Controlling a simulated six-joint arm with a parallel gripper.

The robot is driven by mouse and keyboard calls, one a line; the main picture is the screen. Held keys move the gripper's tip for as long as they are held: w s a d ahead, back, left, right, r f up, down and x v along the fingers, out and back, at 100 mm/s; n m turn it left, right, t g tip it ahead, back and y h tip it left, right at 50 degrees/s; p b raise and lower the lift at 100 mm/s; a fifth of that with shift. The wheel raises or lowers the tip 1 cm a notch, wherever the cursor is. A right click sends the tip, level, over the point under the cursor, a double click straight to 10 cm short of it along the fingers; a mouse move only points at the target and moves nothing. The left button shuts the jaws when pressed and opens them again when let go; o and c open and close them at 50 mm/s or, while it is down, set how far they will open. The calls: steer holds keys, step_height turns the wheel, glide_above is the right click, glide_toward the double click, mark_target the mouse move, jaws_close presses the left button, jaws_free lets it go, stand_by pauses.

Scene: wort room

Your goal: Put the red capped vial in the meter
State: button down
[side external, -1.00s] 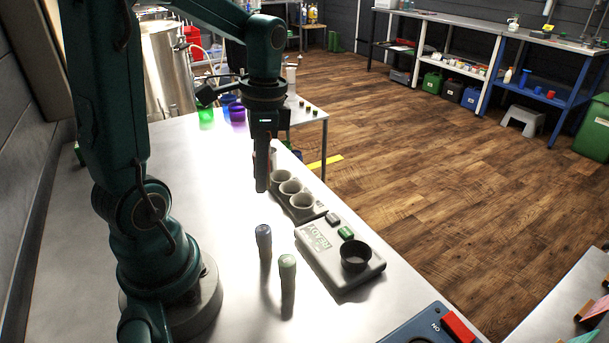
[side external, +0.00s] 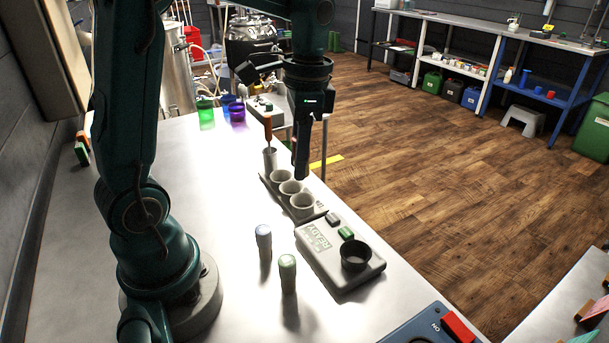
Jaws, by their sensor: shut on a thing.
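My gripper (side external: 301,172) is above the far end of the bench, over the grey holder with round cups. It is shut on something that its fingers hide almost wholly. No red capped vial shows elsewhere on the bench, so I take the held thing to be that vial. The meter (side external: 318,262) is a grey box with a READY display, a green button and an open dark round well (side external: 355,254). The well is to the lower right of my gripper in the picture and looks empty.
A blue-capped vial (side external: 264,243) and a green-capped vial (side external: 287,273) stand upright left of the meter. The grey cup holder (side external: 275,183) adjoins the meter's far end.

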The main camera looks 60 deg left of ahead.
steer(key=s+a+f+m, duration=0.1)
steer(key=s+a+f, duration=0.2)
steer(key=s+a, duration=0.3)
steer(key=n, duration=0.3)
glide_above(210, 229)
step_height(210, 229, down, 3)
steer(key=shift+w+f, duration=0.2)
steer(key=shift+f, duration=3.35)
steer(key=shift+f, duration=0.15)
steer(key=c, duration=0.6)
jaws_free()
